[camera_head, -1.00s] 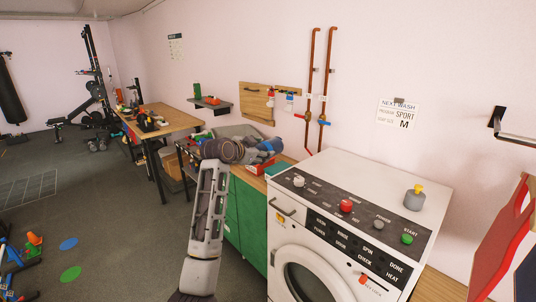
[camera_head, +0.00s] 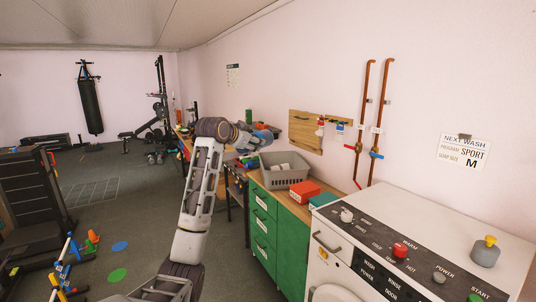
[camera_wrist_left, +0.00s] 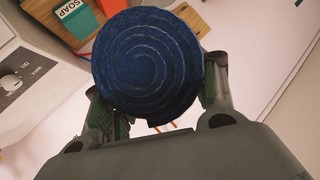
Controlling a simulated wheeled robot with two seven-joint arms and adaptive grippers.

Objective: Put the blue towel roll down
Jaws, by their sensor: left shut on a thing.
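The blue towel roll (camera_wrist_left: 147,68) is held end-on in the left wrist view, its dark blue spiral face toward the camera. My left gripper (camera_wrist_left: 155,85) is shut on it, with one finger on either side. In the head view the roll and gripper are small and partly hidden by my own wrist; blue shows at the arm's end (camera_head: 263,135). They appear above or in front of the grey basket on the counter; the exact height cannot be told. My right gripper is not in view.
A grey basket (camera_head: 284,178) with pale contents stands on the wooden counter over green drawers (camera_head: 266,222). A red box (camera_head: 304,191) and a teal box (camera_head: 322,200) lie between it and the white washing machine (camera_head: 455,230). Open floor lies left.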

